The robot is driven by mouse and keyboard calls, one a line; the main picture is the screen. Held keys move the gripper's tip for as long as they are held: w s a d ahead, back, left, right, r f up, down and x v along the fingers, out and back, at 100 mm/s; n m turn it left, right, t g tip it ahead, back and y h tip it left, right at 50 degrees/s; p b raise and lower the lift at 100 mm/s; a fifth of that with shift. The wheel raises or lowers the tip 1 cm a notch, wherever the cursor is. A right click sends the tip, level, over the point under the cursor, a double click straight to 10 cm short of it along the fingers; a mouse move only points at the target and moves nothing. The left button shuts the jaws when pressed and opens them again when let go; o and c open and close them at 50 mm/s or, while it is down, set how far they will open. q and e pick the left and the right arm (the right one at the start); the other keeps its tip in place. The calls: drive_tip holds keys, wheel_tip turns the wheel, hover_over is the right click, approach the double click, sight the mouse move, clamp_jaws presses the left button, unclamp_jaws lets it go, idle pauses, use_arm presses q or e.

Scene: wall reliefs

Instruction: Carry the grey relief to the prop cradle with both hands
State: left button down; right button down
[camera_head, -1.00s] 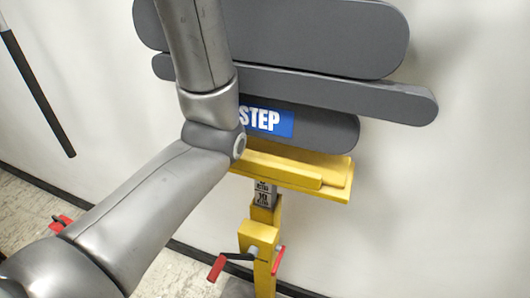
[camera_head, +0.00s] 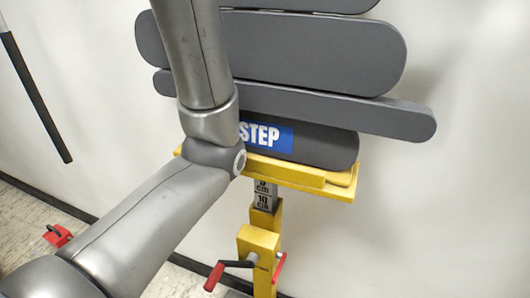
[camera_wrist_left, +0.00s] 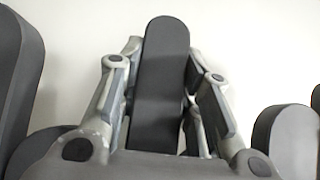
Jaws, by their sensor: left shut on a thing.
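The grey relief (camera_head: 300,55) is a stack of dark grey rounded slats, with more above the head view's top edge. A blue STEP label (camera_head: 266,136) is on its lowest visible slat. The relief's lower edge is at the yellow prop cradle (camera_head: 325,188); I cannot tell whether it bears its full weight there. My left arm crosses in front of its left part, and its gripper is out of the head view. In the left wrist view my left gripper (camera_wrist_left: 163,55) is shut on a grey slat of the relief. My right gripper is in no view.
The cradle's yellow post (camera_head: 260,245) carries a red-handled crank (camera_head: 214,276) and a cm scale (camera_head: 263,195). A pale wall (camera_head: 455,215) stands behind. A black bar (camera_head: 35,95) is at the left, and a red object (camera_head: 58,235) lies on the tiled floor.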

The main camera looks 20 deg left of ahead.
use_arm(q)
drive_tip(key=c, duration=1.1)
unclamp_jaws()
drive_tip(key=shift+f, duration=0.1)
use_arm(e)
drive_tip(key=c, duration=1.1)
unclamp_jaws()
use_arm(q)
drive_tip(key=shift+o, duration=0.2)
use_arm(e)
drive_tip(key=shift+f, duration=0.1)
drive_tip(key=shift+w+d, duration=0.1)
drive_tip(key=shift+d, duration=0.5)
use_arm(q)
drive_tip(key=v, duration=0.8)
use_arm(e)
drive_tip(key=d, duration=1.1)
